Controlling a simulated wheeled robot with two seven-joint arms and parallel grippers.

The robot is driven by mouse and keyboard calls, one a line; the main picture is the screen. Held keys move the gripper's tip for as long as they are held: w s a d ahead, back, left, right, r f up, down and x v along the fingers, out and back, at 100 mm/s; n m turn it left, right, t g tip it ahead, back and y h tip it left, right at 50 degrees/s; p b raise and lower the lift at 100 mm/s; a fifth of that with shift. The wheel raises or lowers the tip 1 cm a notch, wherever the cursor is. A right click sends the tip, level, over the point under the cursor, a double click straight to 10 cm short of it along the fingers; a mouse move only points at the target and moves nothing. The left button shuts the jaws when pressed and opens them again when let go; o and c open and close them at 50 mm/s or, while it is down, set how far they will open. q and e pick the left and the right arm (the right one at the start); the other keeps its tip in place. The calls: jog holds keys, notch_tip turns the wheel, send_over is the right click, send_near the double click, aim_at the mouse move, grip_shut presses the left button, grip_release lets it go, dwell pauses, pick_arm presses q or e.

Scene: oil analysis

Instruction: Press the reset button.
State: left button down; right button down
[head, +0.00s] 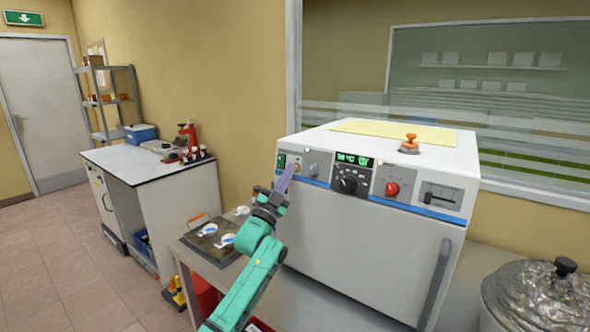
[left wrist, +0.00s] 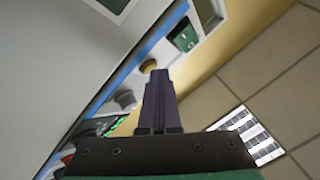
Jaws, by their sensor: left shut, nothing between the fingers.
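The white machine (head: 350,140) carries a control panel along its front top edge. At the panel's left end is a yellow round button (left wrist: 149,66), partly behind my gripper in the head view. No label on it is readable. A green switch (head: 281,161) is to its left, and it also shows in the left wrist view (left wrist: 184,38). A grey knob (head: 314,169) is to its right. My left gripper (head: 289,169) is shut and empty, its purple fingertips close to the yellow button. In the left wrist view the fingertips (left wrist: 159,74) appear just beside the button; contact cannot be told. My right gripper is not in view.
Further right on the panel are a green display (head: 353,158), a black knob (head: 348,185), a red knob (head: 392,188) and a slider (head: 440,196). An orange-handled item (head: 410,142) stands on the machine. A dark tray (head: 205,243) lies on the bench at left.

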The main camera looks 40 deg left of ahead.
pick_arm(q)
jog(key=shift+s, duration=0.1)
jog(key=shift+s+r+p, duration=0.1)
jog(key=shift+s+p, duration=0.4)
jog(key=shift+s, duration=0.15)
jog(key=s+p, duration=0.1)
jog(key=s, duration=0.1)
jog(key=s+r+p, duration=0.1)
jog(key=s+p, duration=0.1)
jog(key=shift+s, duration=0.4)
jog(key=shift+d+f, duration=0.1)
dwell(0.3)
